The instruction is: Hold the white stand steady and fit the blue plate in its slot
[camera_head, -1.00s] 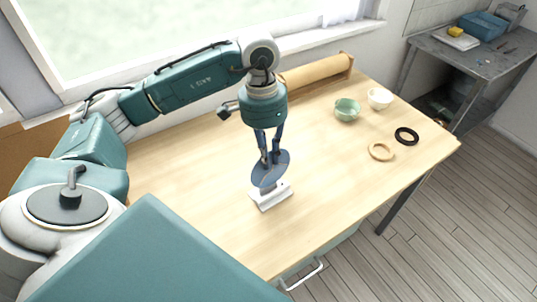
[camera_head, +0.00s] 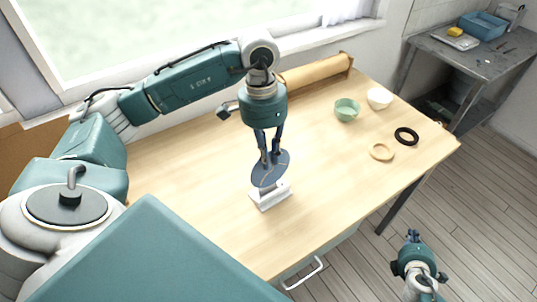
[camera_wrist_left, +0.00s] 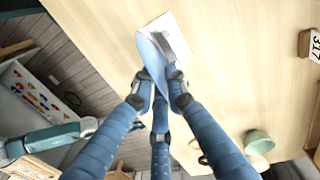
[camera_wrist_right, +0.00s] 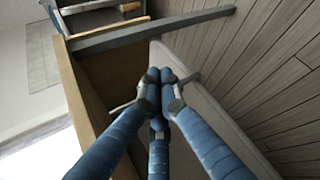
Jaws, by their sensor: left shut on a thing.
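The blue plate (camera_head: 270,177) is held on edge over the white stand (camera_head: 272,199) near the middle of the wooden table. My left gripper (camera_head: 270,158) comes from above and is shut on the plate's upper part. The plate's lower edge meets the top of the stand; I cannot tell whether it sits in the slot. In the left wrist view the plate (camera_wrist_left: 152,58) overlaps the stand (camera_wrist_left: 174,38), whose slot is hidden. My right gripper (camera_head: 413,236) is off the table at the lower right, over the floor. Its fingers (camera_wrist_right: 163,76) are together and empty.
A green bowl (camera_head: 346,109), a white bowl (camera_head: 379,98), a tan ring (camera_head: 381,152) and a black ring (camera_head: 406,136) stand at the table's right. A drawer handle (camera_head: 303,273) juts from the front. Table around the stand is clear.

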